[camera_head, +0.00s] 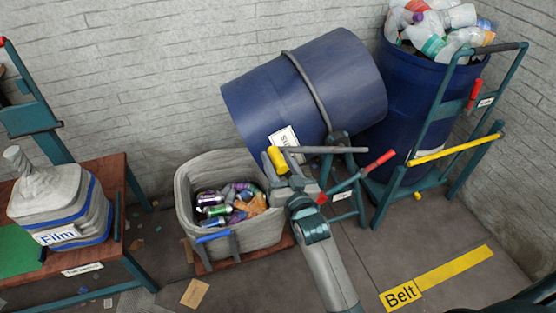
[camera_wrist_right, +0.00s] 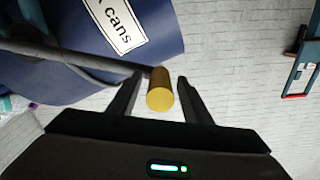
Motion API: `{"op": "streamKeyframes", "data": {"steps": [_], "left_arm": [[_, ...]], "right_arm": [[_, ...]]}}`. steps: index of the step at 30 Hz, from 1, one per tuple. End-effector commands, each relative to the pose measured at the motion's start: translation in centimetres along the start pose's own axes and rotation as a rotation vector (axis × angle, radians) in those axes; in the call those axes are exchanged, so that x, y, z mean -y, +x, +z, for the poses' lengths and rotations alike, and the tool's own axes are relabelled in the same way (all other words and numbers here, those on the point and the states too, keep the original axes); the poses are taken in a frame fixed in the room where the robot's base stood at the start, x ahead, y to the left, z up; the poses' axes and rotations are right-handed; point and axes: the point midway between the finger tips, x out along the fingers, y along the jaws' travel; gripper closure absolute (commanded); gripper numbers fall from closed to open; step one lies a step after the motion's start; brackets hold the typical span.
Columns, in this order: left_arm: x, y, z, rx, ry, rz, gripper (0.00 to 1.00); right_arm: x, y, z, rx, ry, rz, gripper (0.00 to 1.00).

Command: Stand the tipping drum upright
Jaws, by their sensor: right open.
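The tipping drum (camera_head: 350,75) is a dark blue barrel. It lies steeply tilted in its teal frame, with a grey band round its middle. Its white label (camera_head: 284,139) reads "cans" in the right wrist view (camera_wrist_right: 117,24). A grey lever bar (camera_head: 325,150) ends in a yellow grip (camera_head: 277,159). My right gripper (camera_head: 287,172) is at that grip. In the right wrist view, the yellow grip (camera_wrist_right: 160,92) lies between the two open fingers, with a gap on each side. My left gripper is not in view.
A grey bin (camera_head: 200,170) of crushed cans stands below the drum's left end. An upright blue drum (camera_head: 400,100) of plastic bottles stands right, in a teal frame with a yellow bar (camera_head: 455,150). A table (camera_head: 120,215) with a "Film" bag (camera_head: 62,205) is left. The floor near the "Belt" marking (camera_head: 402,295) is clear.

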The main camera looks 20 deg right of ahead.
Motion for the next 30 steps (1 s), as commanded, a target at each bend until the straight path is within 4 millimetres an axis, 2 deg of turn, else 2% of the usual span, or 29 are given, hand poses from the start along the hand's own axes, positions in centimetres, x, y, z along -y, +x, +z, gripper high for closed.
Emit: {"op": "streamKeyframes", "data": {"steps": [1,6,7,17,20,27,29,30], "left_arm": [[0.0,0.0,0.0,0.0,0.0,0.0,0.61],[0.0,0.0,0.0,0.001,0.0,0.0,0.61],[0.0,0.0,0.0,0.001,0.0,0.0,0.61],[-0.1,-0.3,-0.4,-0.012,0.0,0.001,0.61],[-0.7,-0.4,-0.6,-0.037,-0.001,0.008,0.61],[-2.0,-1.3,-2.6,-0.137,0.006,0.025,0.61],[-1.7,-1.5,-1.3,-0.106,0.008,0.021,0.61],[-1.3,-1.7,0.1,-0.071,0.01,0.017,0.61]], "right_arm": [[0.0,0.0,0.0,0.0,0.0,0.0,0.55],[0.0,0.0,0.0,0.0,0.0,0.0,0.96],[0.0,0.0,0.0,0.0,0.0,0.0,1.0],[0.0,0.0,-0.4,0.0,0.011,0.0,1.0],[0.0,0.0,-0.9,0.0,0.025,0.0,1.0],[-0.2,0.1,-2.8,0.0,0.089,0.0,1.0],[-0.3,0.1,-3.4,-0.001,0.109,0.0,1.0],[-0.3,0.1,-3.8,-0.001,0.125,0.0,1.0]]}}
